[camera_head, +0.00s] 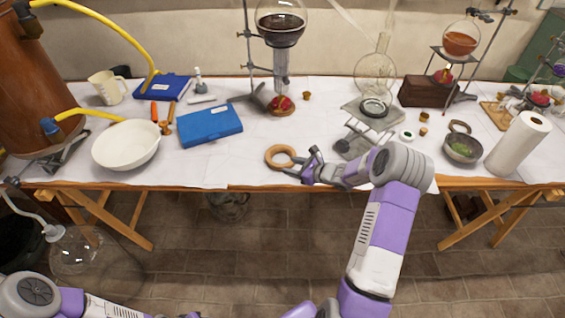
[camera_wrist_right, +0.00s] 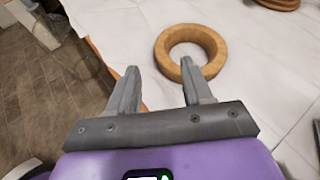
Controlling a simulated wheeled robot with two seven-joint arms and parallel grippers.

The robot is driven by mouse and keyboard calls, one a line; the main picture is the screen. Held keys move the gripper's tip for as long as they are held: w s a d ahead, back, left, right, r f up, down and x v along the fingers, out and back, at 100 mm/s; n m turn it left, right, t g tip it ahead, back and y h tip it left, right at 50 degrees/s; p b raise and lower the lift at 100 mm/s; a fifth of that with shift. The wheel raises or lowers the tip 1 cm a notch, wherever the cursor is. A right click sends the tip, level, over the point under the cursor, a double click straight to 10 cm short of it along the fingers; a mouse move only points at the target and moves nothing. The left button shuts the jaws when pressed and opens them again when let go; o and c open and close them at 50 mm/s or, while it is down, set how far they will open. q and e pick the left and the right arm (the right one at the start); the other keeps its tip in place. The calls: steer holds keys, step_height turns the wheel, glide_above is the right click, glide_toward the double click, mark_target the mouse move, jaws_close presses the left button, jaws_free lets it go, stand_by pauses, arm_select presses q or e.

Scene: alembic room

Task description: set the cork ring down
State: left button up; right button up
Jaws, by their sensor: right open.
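The tan cork ring (camera_head: 268,157) lies flat on the white-covered table near its front edge, in the head view. It also shows in the right wrist view (camera_wrist_right: 164,50), just beyond the fingertips. My right gripper (camera_head: 302,163) is open and low over the table, right beside the ring; it also shows in the right wrist view (camera_wrist_right: 159,66). One fingertip overlaps the ring's near edge in the wrist view; I cannot tell whether they touch. Nothing is between the fingers.
A blue case (camera_head: 211,126) and a white bowl (camera_head: 126,144) stand to the left. A stand with a glass flask (camera_head: 375,75) is behind my right arm. A metal bowl (camera_head: 462,149) and a paper roll (camera_head: 517,144) are at the right. Bare cloth surrounds the ring's left and back.

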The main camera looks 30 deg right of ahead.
steer(key=shift+v, duration=1.3)
steer(key=s+a+f+n+g+y, duration=0.1)
steer(key=s+a+f+n+g, duration=0.5)
steer(key=a, duration=0.3)
steer(key=s+a+f+n+g+y, duration=0.1)
steer(key=s+a+f+n+g, duration=0.25)
steer(key=s+a+f, duration=0.45)
steer(key=s+a+f+n+g+h, duration=0.2)
steer(key=s+a+n, duration=0.9)
steer(key=n, duration=0.7)
steer(key=shift+a+f+h, duration=0.3)
steer(key=shift+a+f, duration=0.6)
steer(key=shift+a, duration=0.15)
